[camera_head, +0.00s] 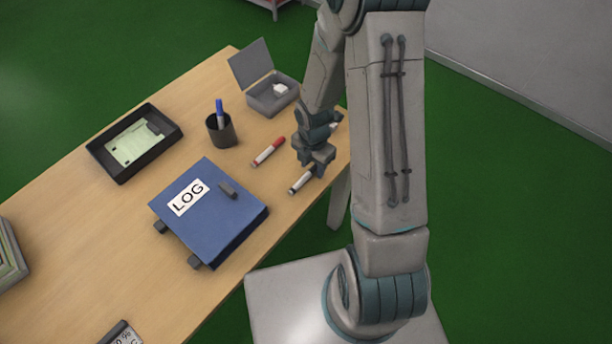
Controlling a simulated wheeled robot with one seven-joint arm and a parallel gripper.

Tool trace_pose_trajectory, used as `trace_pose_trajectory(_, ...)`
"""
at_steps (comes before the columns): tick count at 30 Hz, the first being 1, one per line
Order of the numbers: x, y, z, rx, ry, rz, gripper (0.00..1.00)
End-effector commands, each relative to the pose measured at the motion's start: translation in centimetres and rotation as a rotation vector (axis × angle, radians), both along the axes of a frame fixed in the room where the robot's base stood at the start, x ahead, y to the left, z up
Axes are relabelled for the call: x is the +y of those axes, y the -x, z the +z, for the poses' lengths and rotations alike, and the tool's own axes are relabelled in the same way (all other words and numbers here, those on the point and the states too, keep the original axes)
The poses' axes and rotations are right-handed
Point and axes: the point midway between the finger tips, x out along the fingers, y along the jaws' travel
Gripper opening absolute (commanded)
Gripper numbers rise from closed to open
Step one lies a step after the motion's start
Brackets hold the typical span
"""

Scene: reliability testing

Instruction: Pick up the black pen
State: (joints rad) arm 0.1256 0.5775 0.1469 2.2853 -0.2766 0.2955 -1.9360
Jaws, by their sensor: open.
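A pen with a white body and a black cap end (301,183) lies on the wooden table near its right edge. My gripper (318,170) is open and is over the upper right end of this pen, hiding part of it. I cannot tell whether the fingers touch the pen. A similar pen with a red cap (268,151) lies just left of my gripper.
A blue LOG binder (230,225) with a small dark object on it lies left of the pen. A dark cup (221,131) holds a blue pen. An open grey box (272,98) and a black tray (104,152) stand farther back. The table's (120,250) front-left area is mostly clear.

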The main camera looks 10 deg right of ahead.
Motion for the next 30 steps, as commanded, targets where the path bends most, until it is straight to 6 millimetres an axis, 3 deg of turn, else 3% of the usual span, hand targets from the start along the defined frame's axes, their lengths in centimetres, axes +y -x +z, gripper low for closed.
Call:
trace_pose_trajectory(9, 0.0, 0.0, -0.4, -0.001, 0.0, 0.0, 0.39)
trace_pose_trajectory(13, 0.0, 0.0, -0.4, -0.001, 0.0, 0.0, 0.03)
trace_pose_trajectory(14, 0.0, 0.0, -0.4, -0.001, 0.0, 0.0, 0.0)
trace_pose_trajectory(25, 0.0, -0.1, -0.2, -0.001, 0.0, 0.0, 0.0)
trace_pose_trajectory(30, 0.0, -0.1, 0.7, -0.004, 0.0, -0.001, 0.0)
